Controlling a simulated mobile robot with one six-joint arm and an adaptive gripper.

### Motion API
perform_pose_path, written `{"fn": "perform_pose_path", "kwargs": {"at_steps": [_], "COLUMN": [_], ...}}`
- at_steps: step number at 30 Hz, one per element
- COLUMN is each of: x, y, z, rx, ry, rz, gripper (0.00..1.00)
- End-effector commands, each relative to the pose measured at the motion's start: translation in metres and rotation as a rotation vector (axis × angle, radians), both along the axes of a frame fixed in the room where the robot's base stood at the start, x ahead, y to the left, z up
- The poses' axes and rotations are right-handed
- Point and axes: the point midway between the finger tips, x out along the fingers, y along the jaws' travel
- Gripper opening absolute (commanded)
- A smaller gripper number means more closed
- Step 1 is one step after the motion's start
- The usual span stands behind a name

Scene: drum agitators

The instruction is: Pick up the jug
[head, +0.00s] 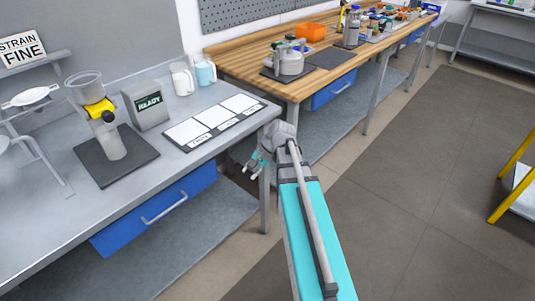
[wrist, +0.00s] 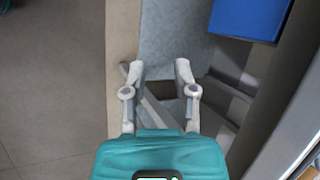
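Two small jug-like vessels stand upright side by side at the back of the grey bench in the head view. One is a white jug (head: 182,79) and the other is a white and light blue jug (head: 206,72); I cannot tell which one the task names. My gripper (head: 250,171) is beside the bench's right front corner, in front of and apart from both vessels. In the wrist view my gripper (wrist: 160,67) is open, with nothing between its fingers. Neither vessel shows in the wrist view.
The grey bench (head: 40,225) also holds a dark panel with white cards (head: 212,122), a READY display (head: 146,104) and a stand with a funnel (head: 108,135). A wooden bench (head: 245,65) with tools stands behind. A blue drawer (head: 150,215) is below.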

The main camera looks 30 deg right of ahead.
Motion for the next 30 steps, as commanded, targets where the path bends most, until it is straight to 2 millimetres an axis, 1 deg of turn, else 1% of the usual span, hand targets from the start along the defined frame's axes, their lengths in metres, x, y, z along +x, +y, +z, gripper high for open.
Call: {"fn": "perform_pose_path", "kwargs": {"at_steps": [1, 6, 12, 15, 18, 22, 30], "x": [-0.009, -0.030, -0.056, -0.067, -0.076, -0.083, -0.086], "y": [0.015, 0.048, 0.080, 0.091, 0.099, 0.106, 0.108], "z": [-0.004, -0.015, -0.024, -0.027, -0.028, -0.028, -0.029], "rx": [-0.045, -0.198, -0.368, -0.442, -0.501, -0.552, -0.581], "ry": [-0.004, -0.022, -0.038, -0.044, -0.047, -0.048, -0.049], "rz": [0.065, 0.284, 0.547, 0.667, 0.767, 0.852, 0.901], "gripper": [0.37, 0.37, 0.37, 0.37, 0.37, 0.37, 0.37]}}
